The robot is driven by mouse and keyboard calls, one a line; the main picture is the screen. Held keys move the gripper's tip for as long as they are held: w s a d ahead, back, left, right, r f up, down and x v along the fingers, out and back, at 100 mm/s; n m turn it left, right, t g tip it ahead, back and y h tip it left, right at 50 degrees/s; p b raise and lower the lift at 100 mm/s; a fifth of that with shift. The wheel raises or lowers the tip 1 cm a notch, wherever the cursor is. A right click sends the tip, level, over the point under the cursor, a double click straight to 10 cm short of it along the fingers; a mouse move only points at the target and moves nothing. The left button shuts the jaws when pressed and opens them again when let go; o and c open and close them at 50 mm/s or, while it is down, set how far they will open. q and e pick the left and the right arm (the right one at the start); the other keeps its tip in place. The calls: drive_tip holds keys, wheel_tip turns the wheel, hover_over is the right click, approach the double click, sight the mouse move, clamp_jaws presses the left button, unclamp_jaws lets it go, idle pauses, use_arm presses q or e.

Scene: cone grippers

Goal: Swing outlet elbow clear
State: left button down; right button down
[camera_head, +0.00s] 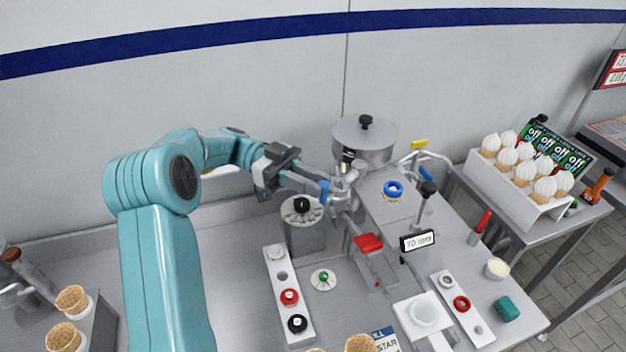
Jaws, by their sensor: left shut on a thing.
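My left gripper (300,182) reaches in from the left at the end of my teal arm. Its fingers are shut on a small blue handle (324,191) at the left side of a shiny metal pipe fitting. This fitting looks like the outlet elbow (342,186). It sits just below and in front of the lidded metal pot (365,140). The fingers hide part of the handle, and the elbow's exact direction is hard to tell at this size. My right gripper is out of view.
A grey cylinder with a black knob (303,207) stands just below the gripper. A red block (368,243) lies to the right of it. A strip with several knobs (289,297) lies in front. A display sign (417,241) and white-topped cones (525,172) are at right.

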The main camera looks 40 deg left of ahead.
use_arm(q)
drive_tip(key=shift+d, duration=0.1)
idle(0.5)
drive_tip(key=c, duration=1)
unclamp_jaws()
